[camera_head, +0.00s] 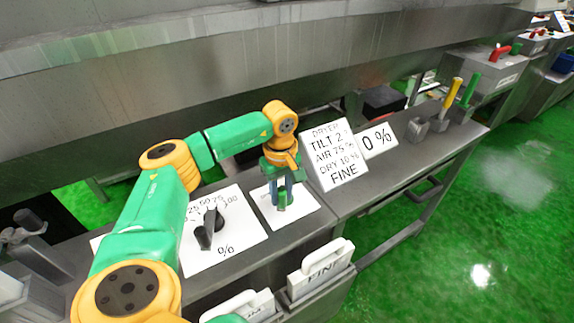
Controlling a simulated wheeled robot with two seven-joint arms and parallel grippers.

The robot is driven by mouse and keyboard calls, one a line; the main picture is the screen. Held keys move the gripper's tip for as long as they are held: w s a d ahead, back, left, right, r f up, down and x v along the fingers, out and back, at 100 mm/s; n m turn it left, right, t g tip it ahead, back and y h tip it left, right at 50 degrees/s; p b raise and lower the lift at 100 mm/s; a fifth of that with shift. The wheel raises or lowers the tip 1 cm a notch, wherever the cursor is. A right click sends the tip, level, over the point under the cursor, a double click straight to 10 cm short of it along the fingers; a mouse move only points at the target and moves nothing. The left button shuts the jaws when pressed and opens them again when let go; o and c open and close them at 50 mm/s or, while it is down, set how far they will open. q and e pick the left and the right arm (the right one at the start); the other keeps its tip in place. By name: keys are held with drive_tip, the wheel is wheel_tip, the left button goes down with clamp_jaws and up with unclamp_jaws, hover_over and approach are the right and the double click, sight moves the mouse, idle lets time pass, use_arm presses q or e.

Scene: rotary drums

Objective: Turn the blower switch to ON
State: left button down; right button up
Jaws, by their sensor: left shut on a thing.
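My left gripper (283,196) points down at the counter in the middle of the head view. It is shut on a small green-topped switch (283,205), seen between the fingers. The switch stands on a white label plate (309,203). The gripper and arm hide most of this plate, so I cannot read its words or the switch's setting. My right gripper is not in view.
A black knob (209,228) stands on a white percent dial plate (246,237) left of the switch. Yellow (453,94) and green (470,90) levers rise beyond. FINE box (321,270) is in front.

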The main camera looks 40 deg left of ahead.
use_arm(q)
drive_tip(key=shift+s+a+m, duration=0.25)
drive_tip(key=shift+a+m, duration=0.15)
drive_tip(key=shift+m, duration=0.5)
drive_tip(key=c, duration=0.6)
unclamp_jaws()
drive_tip(key=shift+a, duration=0.1)
wheel_tip(320, 180, up, 7)
drive_tip(key=shift+r+b, duration=0.1)
drive_tip(key=shift+b, duration=0.4)
